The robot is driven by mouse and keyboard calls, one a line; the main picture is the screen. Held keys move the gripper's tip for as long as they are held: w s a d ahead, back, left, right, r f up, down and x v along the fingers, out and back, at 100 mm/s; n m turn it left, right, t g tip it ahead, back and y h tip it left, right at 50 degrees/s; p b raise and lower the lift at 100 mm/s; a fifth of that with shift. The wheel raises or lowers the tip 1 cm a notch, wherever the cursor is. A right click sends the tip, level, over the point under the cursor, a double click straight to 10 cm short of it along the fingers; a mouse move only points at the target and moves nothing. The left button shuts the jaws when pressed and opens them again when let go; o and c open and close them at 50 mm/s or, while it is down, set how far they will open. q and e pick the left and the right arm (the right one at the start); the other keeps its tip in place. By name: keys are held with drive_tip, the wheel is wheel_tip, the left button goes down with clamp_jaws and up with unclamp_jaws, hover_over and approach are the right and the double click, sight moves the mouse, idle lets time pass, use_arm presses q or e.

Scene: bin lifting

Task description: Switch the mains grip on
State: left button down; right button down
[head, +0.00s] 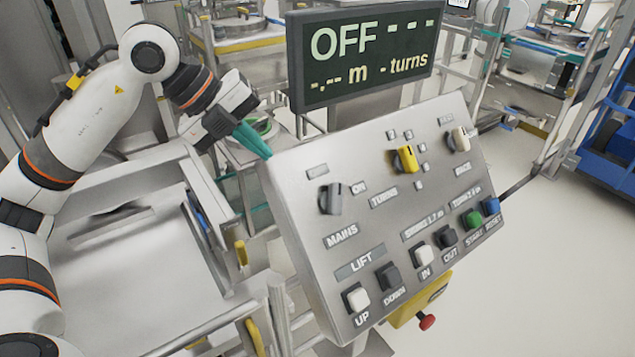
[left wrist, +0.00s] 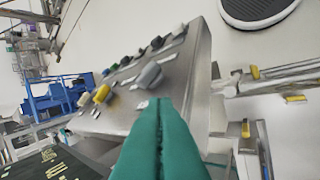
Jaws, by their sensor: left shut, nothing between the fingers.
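The mains grip is a grey rotary knob (head: 331,199) at the upper left of the sloped grey control panel (head: 292,225), above the MAINS label. Small labels sit at its upper left and right; the right one reads ON. It also shows in the left wrist view as a grey knob (left wrist: 150,76) just beyond my fingertips. My left gripper (head: 266,153) has teal fingers, shut and empty, at the panel's top left corner, apart from the knob. The fingers also fill the lower middle of the left wrist view (left wrist: 160,104). The display (head: 362,52) reads OFF. My right gripper is not in view.
A yellow knob (head: 406,159) and a cream knob (head: 458,140) sit right of the mains grip. Several push buttons line the panel's lower edge, including a green one (head: 473,218). A red emergency knob (head: 427,321) is below. The display stands close behind the panel.

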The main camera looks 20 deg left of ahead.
use_arm(q)
drive_tip(key=p, duration=0.2)
approach(329, 193)
wheel_tip(329, 193, down, 3)
drive_tip(key=shift+s+d+f, duration=0.1)
drive_tip(key=shift+d+f, duration=0.05)
drive_tip(key=shift+f, duration=0.1)
drive_tip(key=shift+w+d+f+p, duration=0.25)
drive_tip(key=shift+w+d+p, duration=0.25)
drive_tip(key=shift+d, duration=0.05)
drive_tip(key=shift+w+d+f+p, duration=0.3)
drive_tip(key=shift+w+d+p, duration=0.2)
drive_tip(key=shift+d, duration=0.1)
drive_tip(key=shift+w+d+f, duration=0.25)
drive_tip(key=shift+a+r, duration=0.1)
drive_tip(key=shift+w+g+p, duration=0.1)
drive_tip(key=shift+g+p, duration=0.2)
